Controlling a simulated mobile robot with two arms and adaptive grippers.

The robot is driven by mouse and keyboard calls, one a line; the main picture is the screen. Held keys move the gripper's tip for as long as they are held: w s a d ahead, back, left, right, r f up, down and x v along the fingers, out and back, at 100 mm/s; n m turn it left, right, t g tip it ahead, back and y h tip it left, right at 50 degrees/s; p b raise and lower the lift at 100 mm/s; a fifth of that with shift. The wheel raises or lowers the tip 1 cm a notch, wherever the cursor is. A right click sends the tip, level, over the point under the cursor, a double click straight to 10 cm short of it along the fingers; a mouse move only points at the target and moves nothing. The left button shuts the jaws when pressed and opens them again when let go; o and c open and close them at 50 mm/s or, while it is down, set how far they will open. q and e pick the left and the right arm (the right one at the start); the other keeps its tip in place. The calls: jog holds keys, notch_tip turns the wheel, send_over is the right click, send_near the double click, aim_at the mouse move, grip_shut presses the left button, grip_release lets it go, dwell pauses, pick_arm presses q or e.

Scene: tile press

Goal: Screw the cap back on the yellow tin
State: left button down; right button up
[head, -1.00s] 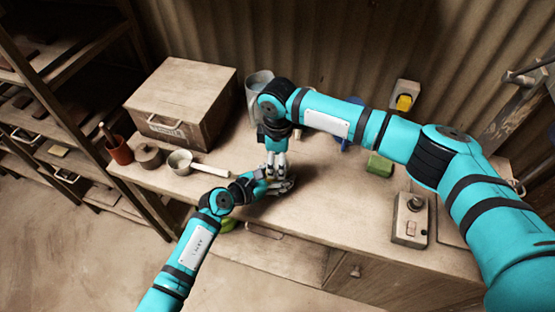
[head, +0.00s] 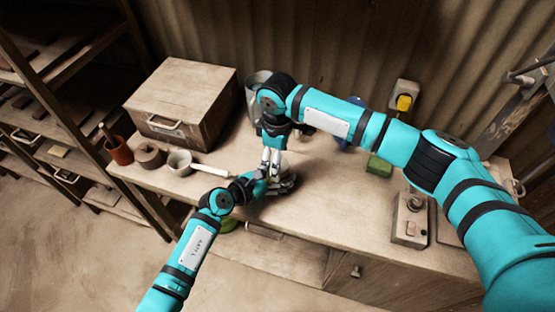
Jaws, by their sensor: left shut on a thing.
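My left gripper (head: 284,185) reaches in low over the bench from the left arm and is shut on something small. That fits the yellow tin, but the fingers hide nearly all of it. My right gripper (head: 270,168) points straight down from above, with its fingertips right over the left gripper's fingers. The cap cannot be made out there, and I cannot tell whether the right fingers hold it.
A wooden box (head: 182,103), a terracotta pot (head: 119,151), a round container (head: 150,156) and a white long-handled pan (head: 181,162) stand left on the bench. A green block (head: 378,166) and a switch box (head: 410,220) are right. The front middle of the bench (head: 325,215) is clear.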

notch_tip(320, 180, up, 11)
dwell(0.3)
jog(key=shift+f, duration=0.1)
pick_arm(q)
jog(key=shift+c, duration=1)
grip_release()
jog(key=v, duration=1)
jog(key=shift+s+a, duration=0.2)
jog(key=shift+a, duration=0.1)
jog(key=shift+s+a+r, duration=0.35)
jog(key=shift+s+a, duration=0.05)
